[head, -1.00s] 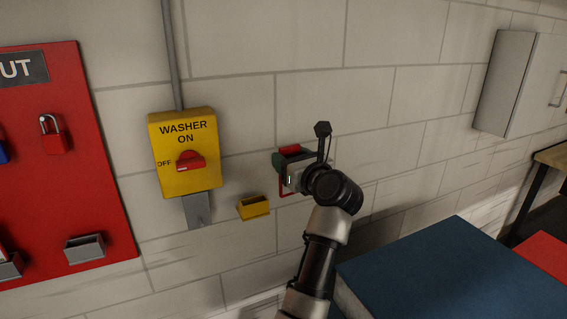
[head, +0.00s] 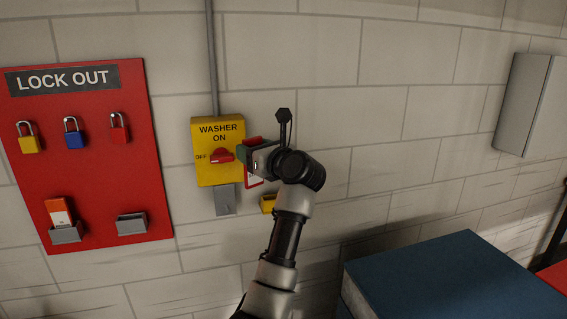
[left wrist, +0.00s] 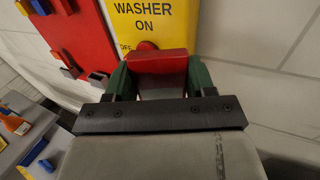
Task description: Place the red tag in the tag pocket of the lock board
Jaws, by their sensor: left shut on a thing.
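My left gripper (head: 256,155) is shut on the red tag, which shows as a red top with a red-edged white part (head: 254,179) below the green fingers. In the left wrist view the red tag (left wrist: 158,63) sits between both green fingers. The gripper is just right of the yellow washer switch box, apart from the lock board. The red lock board (head: 105,190) hangs at the left with two grey pockets: the right pocket (head: 131,224) looks empty, the left pocket (head: 66,236) holds an orange and white item (head: 60,211). My right gripper is not in view.
The yellow switch box (head: 210,175) reads WASHER ON, with a red knob (head: 221,156). Yellow, blue (head: 73,133) and red padlocks hang on the board. A blue-topped block (head: 450,275) stands at lower right.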

